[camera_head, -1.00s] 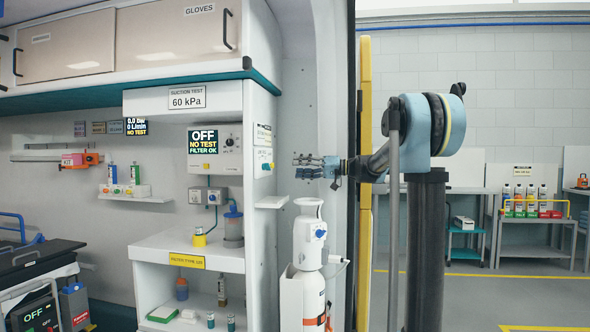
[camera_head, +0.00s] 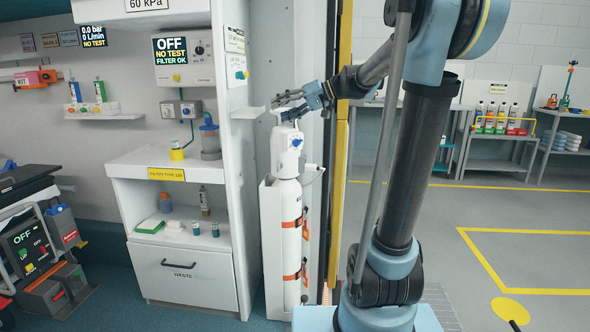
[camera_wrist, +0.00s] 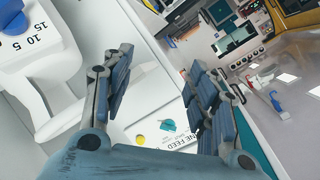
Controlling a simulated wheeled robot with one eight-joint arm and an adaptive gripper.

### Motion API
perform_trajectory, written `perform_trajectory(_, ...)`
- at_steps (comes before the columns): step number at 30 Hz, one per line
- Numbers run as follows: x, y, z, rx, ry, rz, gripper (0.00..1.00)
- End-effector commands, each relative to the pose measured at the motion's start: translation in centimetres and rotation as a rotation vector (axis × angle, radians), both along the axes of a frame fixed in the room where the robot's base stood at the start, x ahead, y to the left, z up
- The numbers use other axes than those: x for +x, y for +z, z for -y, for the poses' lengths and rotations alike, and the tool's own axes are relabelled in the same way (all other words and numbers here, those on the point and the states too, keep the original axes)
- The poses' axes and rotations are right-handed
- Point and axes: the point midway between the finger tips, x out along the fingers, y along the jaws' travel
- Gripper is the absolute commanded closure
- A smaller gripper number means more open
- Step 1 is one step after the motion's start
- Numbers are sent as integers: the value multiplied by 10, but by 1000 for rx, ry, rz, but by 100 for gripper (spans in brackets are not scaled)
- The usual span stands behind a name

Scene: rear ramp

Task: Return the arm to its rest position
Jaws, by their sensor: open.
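My gripper (camera_head: 284,107) is open and empty in the head view. It is at the top of the white cylinder (camera_head: 286,200) with a blue knob, in front of or just above its head; I cannot tell whether they touch. In the wrist view my two fingers (camera_wrist: 160,100) are spread with nothing between them. The cylinder's head with a blue knob (camera_wrist: 12,20) and a number scale shows at the upper left there. My arm reaches left from its upright column, past the yellow-edged door post.
The yellow door edge (camera_head: 338,180) stands close to my forearm. A small white shelf (camera_head: 248,112) is left of my gripper. The white cabinet (camera_head: 185,272) with a waste drawer stands further left. Floor at the right is open, with a bench (camera_head: 500,150) behind.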

Motion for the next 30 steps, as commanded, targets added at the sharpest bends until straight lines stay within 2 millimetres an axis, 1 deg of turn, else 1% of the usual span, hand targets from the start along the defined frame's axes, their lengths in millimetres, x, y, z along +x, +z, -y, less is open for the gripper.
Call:
perform_trajectory(1, -18, -15, 6, -45, -12, -20, 47)
perform_trajectory(3, -38, -36, 15, -111, -31, -47, 47)
perform_trajectory(8, -84, -84, 39, -257, -81, -107, 47)
perform_trajectory(15, -151, -159, 83, -476, -177, -182, 47)
perform_trajectory(20, -192, -208, 117, -618, -254, -223, 47)
perform_trajectory(24, -227, -249, 148, -741, -326, -252, 47)
perform_trajectory(30, -270, -303, 194, -903, -435, -278, 47)
